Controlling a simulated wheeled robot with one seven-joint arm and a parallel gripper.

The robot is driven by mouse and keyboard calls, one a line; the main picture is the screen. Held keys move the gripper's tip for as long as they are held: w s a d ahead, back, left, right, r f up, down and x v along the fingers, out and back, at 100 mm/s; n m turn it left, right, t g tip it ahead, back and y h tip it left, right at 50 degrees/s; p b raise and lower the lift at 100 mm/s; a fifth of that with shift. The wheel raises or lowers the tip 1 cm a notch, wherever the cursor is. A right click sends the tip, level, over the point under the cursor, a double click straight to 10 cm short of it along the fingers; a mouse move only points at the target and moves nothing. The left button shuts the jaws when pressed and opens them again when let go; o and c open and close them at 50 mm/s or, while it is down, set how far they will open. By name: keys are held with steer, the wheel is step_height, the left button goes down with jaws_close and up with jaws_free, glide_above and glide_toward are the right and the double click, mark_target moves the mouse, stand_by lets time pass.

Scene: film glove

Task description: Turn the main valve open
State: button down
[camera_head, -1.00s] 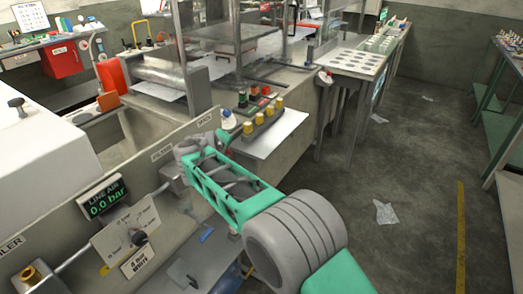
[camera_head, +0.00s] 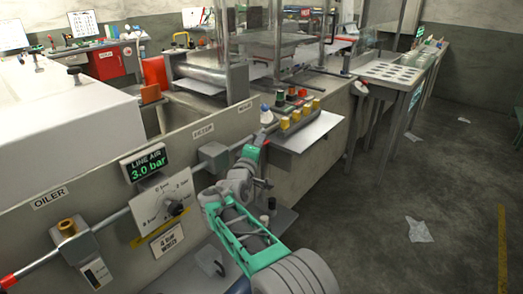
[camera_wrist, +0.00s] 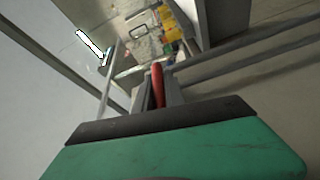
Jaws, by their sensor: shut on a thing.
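The main valve's red handle (camera_wrist: 157,80) shows between my gripper's grey fingers (camera_wrist: 160,92) in the wrist view. My gripper (camera_head: 262,143) is shut on this handle. In the head view it is beside the grey panel, just below the shelf with the coloured buttons, and the arm hides most of the valve. The line air display (camera_head: 149,164) reads 3.0 bar in green. A pipe (camera_head: 117,216) runs along the panel past a dial plate (camera_head: 164,200) with a dark knob.
An oiler with a brass cap (camera_head: 68,228) is on the panel at the lower left. The floor (camera_head: 440,180) at right is mostly open, with scraps of paper.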

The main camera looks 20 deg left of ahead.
steer(key=shift+r, duration=0.1)
stand_by(0.5)
steer(key=c, duration=1.4)
jaws_free()
steer(key=s+d+f, duration=0.1)
steer(key=s, duration=0.6)
steer(key=shift+s, duration=0.3)
steer(key=shift+d, duration=0.15)
